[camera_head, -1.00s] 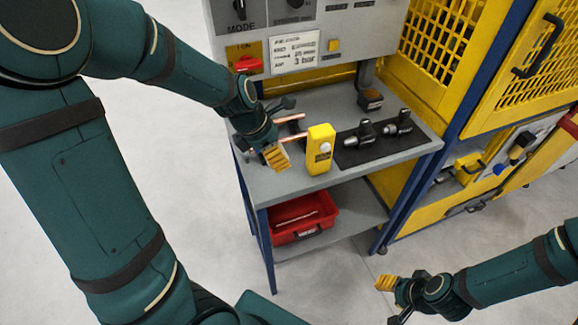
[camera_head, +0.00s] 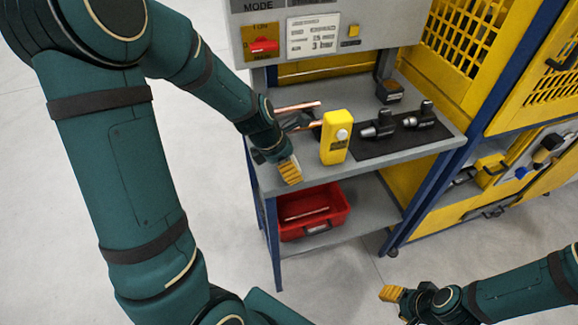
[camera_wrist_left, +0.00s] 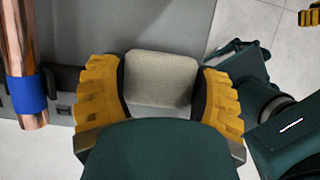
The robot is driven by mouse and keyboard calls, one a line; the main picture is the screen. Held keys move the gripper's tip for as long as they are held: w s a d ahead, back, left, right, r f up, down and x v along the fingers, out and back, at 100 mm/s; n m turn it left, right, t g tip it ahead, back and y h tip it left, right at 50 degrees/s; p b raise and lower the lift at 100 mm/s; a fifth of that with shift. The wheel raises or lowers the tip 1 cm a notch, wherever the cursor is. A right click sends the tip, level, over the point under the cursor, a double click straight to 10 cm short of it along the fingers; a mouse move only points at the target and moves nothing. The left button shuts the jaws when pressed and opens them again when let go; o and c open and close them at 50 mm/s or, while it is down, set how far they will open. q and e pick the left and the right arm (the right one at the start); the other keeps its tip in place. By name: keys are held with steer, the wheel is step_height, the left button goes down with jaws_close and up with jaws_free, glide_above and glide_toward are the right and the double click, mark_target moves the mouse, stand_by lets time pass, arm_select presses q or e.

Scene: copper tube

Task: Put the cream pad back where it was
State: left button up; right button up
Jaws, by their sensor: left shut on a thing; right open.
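The cream pad (camera_wrist_left: 162,80) is a small rounded block between the yellow ribbed fingers of my left gripper in the left wrist view. My left gripper (camera_wrist_left: 161,95) is shut on it. In the head view my left gripper (camera_head: 290,170) is at the bench's front edge, left of the yellow box. The pad cannot be made out there. My right gripper (camera_head: 392,294) is open and empty, low over the floor at the lower right.
Copper tubes (camera_head: 298,107) lie behind my left gripper; one with a blue band shows in the wrist view (camera_wrist_left: 14,50). A yellow box (camera_head: 334,138) stands on the grey bench (camera_head: 370,167). Black tools (camera_head: 380,125) lie on a dark mat. A red bin (camera_head: 313,211) sits below.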

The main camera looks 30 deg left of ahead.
arm_select(q)
steer(key=o, duration=0.9)
steer(key=shift+p+v, duration=2.55)
steer(key=shift+v, duration=3.55)
steer(key=shift+w, duration=0.1)
